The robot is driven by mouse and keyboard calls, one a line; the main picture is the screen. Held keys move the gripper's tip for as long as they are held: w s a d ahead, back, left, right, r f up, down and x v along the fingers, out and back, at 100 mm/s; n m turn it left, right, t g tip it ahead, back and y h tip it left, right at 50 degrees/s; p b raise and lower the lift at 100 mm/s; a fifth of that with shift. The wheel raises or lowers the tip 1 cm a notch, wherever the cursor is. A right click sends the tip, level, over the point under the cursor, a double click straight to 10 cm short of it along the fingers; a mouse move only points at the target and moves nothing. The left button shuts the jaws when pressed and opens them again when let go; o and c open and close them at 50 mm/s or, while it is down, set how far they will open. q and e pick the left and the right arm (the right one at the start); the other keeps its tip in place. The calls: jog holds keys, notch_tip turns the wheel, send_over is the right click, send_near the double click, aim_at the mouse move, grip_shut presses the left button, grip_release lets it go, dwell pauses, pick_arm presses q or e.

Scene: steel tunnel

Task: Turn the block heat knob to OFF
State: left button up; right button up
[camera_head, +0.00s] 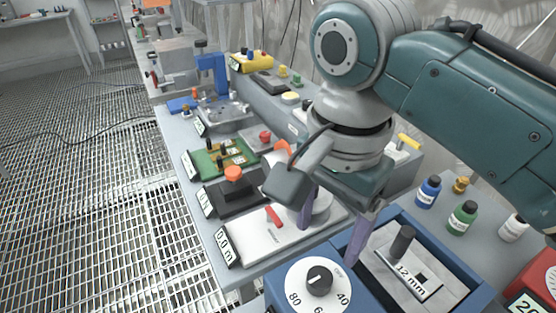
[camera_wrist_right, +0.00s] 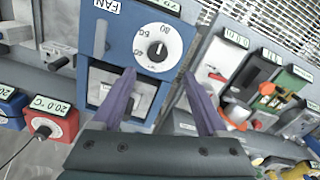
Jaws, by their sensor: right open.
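The block heat knob (camera_head: 319,281) is a black knob with a light pointer mark on a round white dial, on top of a blue block heater (camera_head: 374,294). The dial carries numbers such as 80 and 40; I cannot make out an OFF mark clearly. In the right wrist view the knob (camera_wrist_right: 157,48) is beyond the fingertips, near the middle top. My right gripper (camera_head: 334,237) is open, its two purple fingers apart above and behind the dial, not touching the knob. It also shows in the wrist view (camera_wrist_right: 160,74) with nothing between the fingers. My left gripper is out of view.
The heater's metal block with a 12 mm label (camera_head: 412,288) and a black post (camera_head: 402,243) stands beside the dial. Small bottles (camera_head: 462,218) and a red unit are at right. A white device with a red lever (camera_head: 275,217) lies to the left.

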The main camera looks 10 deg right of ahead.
aim_at(320, 277)
jog(key=f, duration=0.3)
jog(key=f+b, duration=0.1)
jog(key=f, duration=0.1)
jog(key=s+f, duration=0.1)
jog(key=f, duration=0.2)
jog(key=shift+f+b, duration=0.3)
jog(key=shift+b, duration=0.1)
jog(key=shift+w+f, duration=0.15)
jog(key=shift+f, duration=0.35)
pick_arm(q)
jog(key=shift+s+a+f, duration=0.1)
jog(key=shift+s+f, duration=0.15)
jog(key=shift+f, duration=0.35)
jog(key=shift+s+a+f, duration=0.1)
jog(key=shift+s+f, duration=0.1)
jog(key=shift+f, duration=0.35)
pick_arm(e)
jog(key=c, duration=0.4)
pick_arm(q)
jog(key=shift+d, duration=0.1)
pick_arm(e)
grip_shut()
